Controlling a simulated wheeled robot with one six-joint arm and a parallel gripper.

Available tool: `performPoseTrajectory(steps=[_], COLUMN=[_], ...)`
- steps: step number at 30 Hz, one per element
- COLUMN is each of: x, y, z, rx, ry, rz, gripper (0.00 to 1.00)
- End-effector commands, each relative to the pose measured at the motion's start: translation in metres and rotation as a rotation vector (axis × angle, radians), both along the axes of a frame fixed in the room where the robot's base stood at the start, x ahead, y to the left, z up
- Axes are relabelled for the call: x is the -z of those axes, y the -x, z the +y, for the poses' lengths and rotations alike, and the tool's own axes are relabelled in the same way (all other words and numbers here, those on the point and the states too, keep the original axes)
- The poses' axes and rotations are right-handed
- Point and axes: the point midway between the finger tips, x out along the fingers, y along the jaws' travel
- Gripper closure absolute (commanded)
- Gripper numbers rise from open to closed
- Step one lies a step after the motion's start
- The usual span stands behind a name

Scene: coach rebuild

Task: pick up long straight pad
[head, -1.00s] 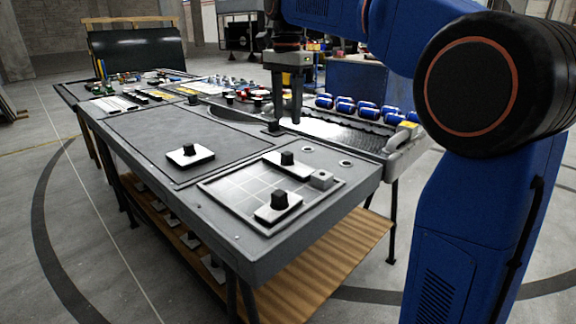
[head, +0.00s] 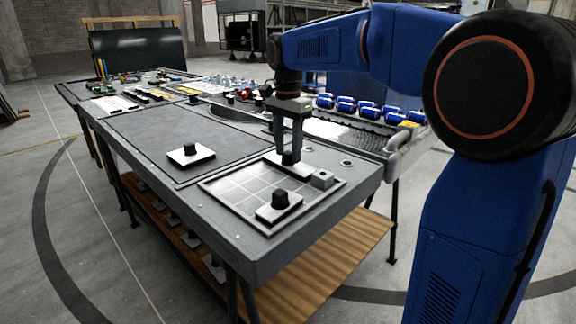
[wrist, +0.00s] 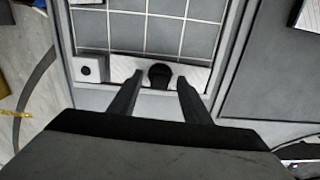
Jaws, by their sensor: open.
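The long straight pad (head: 272,161) is a white flat strip with a black knob (head: 290,158). It lies at the far edge of the gridded tray on the grey table, and also shows in the wrist view (wrist: 197,77). My gripper (head: 288,150) is directly over the knob, pointing down. In the wrist view, the open fingers (wrist: 158,86) stand on either side of the black knob (wrist: 159,74), with gaps visible. I cannot tell whether the tips touch the pad.
A small grey block (head: 322,179) sits right beside the pad. Another knobbed pad (head: 279,207) lies at the tray's near corner, and one (head: 190,154) on the dark mat to the left. Blue rollers (head: 362,107) stand behind at the right.

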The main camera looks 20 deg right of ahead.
Motion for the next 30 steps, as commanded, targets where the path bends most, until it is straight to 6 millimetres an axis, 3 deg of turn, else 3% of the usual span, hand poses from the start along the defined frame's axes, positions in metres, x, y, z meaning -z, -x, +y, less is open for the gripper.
performPoseTrajectory(steps=[7, 12, 23, 30], x=[0.001, 0.001, -0.004, -0.039], y=[0.000, 0.000, 0.000, -0.001], z=[0.000, 0.000, 0.000, 0.000], rx=[0.000, 0.000, 0.000, 0.000], ry=[0.000, 0.000, 0.000, -0.001], rz=[-0.001, 0.000, -0.001, -0.003], gripper=[0.59, 0.99, 1.00, 1.00])
